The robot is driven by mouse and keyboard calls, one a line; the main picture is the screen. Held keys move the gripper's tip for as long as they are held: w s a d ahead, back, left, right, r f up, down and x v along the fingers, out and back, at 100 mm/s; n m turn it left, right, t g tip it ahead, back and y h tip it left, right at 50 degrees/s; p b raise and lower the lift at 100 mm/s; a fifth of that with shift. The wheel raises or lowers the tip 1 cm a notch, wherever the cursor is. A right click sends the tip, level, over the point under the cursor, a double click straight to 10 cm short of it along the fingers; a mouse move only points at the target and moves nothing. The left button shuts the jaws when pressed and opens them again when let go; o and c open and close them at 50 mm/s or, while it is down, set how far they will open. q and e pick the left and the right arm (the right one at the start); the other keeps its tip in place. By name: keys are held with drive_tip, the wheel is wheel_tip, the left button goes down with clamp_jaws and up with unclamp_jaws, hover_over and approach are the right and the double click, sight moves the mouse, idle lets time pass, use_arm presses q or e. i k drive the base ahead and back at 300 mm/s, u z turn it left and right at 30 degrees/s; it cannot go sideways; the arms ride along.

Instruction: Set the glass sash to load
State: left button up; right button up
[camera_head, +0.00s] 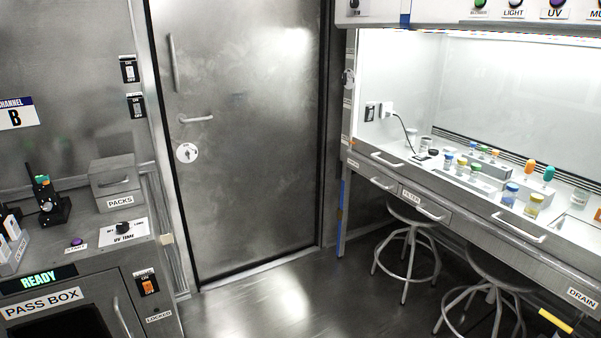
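The lit cabinet (400,75) stands at the right, with a white interior and a steel front ledge. A glass sash is hard to make out because the pane is clear. Two pale bar handles, a left one (387,160) and a right one (519,229), show along the lower front edge of the opening; I cannot tell whether they belong to the sash. Small labels and a round fitting (348,77) are on the cabinet's left post, too small to read. Neither of my grippers is in view.
Bottles (510,194), racks and pipettes stand inside the cabinet. Two stools (407,245) (497,277) stand under its front. A pass box (60,305) is at the left and a closed steel door (250,130) behind. The floor (285,305) between is clear.

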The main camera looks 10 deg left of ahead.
sight(587, 260)
drive_tip(key=u, duration=0.8)
drive_tip(key=i, duration=0.9)
drive_tip(key=z, duration=0.45)
drive_tip(key=i, duration=1.1)
drive_tip(key=z, duration=0.95)
